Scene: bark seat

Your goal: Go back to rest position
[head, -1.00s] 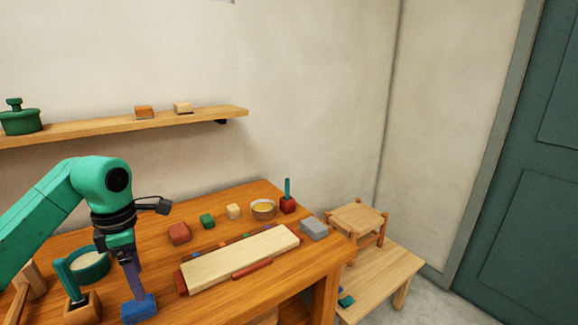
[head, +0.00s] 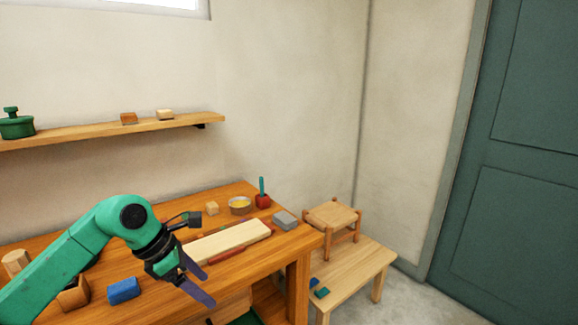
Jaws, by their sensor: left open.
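My left gripper (head: 198,283) is open and empty. Its purple fingers point down and to the right over the front part of the wooden workbench (head: 262,262). A blue block (head: 123,290) lies on the bench to the left of the fingers, apart from them. My left arm comes in from the lower left and hides part of the bench top behind it. My right gripper is not in view.
A pale board (head: 232,240) lies on the bench behind the gripper. A stool (head: 332,220) stands on a low wooden bench (head: 350,272) to the right.

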